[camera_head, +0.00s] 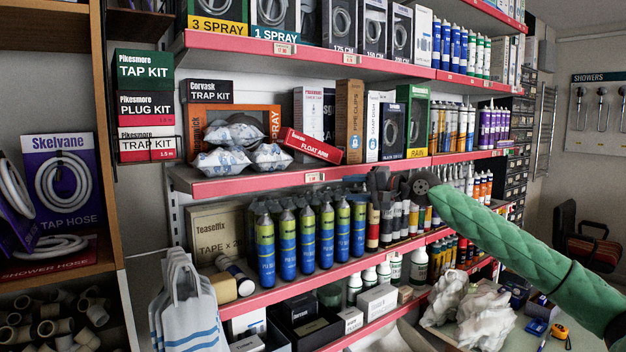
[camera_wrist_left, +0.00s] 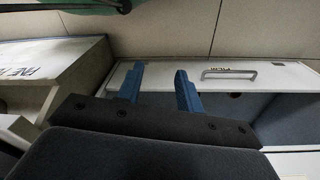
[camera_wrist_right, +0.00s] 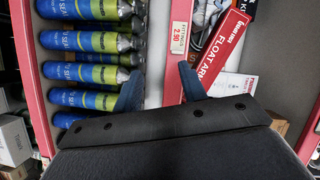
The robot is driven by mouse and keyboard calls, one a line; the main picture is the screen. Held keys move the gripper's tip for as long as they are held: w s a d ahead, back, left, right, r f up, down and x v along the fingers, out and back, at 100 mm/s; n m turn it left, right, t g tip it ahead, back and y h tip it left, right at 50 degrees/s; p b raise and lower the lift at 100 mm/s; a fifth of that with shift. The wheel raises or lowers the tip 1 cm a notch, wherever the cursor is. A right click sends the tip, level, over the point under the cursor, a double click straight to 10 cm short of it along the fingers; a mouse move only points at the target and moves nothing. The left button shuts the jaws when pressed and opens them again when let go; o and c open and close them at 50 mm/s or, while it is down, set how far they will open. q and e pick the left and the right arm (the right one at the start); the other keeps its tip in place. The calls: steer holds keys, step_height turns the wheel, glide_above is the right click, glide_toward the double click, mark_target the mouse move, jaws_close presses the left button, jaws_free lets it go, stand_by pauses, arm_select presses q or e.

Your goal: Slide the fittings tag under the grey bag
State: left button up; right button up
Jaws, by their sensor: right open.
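A small white tag with a red border (camera_wrist_right: 180,38), whose print seems to read fittings 2.90, sits on the red shelf edge in the right wrist view. It also shows in the head view (camera_head: 315,177), below the red float arm box. Several pale grey-white bags with blue marks (camera_head: 270,157) lie on that shelf, left of the tag; I cannot tell which is the grey bag. My right gripper (camera_head: 333,188) is open and empty near the shelf edge, its fingertips (camera_wrist_right: 160,78) short of the tag. My left gripper (camera_wrist_left: 160,72) is open and empty, outside the head view.
Blue-green sealant cans (camera_head: 265,250) stand close below the right gripper. A red float arm box (camera_head: 310,146) leans above the tag. Other price tags (camera_head: 285,49) sit on the upper shelf edge. A white drawer with a handle (camera_wrist_left: 230,74) is before the left gripper.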

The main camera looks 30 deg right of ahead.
mark_target(315, 178)
arm_select(q)
steer(key=s+a+f+p, duration=0.1)
steer(key=f+p, duration=0.1)
steer(key=f, duration=0.3)
steer(key=s+a+f+t+p, duration=0.1)
steer(key=a+f+p, duration=0.1)
steer(key=f, duration=0.2)
steer(key=shift+f+p, duration=0.35)
steer(key=shift+p, duration=0.05)
arm_select(e)
steer(key=shift+w+a+r+m+t, duration=0.25)
steer(key=shift+w+a+m, duration=0.35)
steer(key=shift+w, duration=0.55)
steer(key=shift+w+a+r+m+t, duration=0.15)
steer(key=shift+w+a+r+m, duration=0.35)
steer(key=shift+w, duration=0.6)
steer(key=shift+w+a+r+m+t, duration=0.2)
steer(key=shift+w+a+m, duration=0.45)
steer(key=shift+w, duration=0.5)
arm_select(q)
steer(key=shift+s+a, duration=0.1)
arm_select(e)
steer(key=shift+c, duration=0.4)
jaws_close()
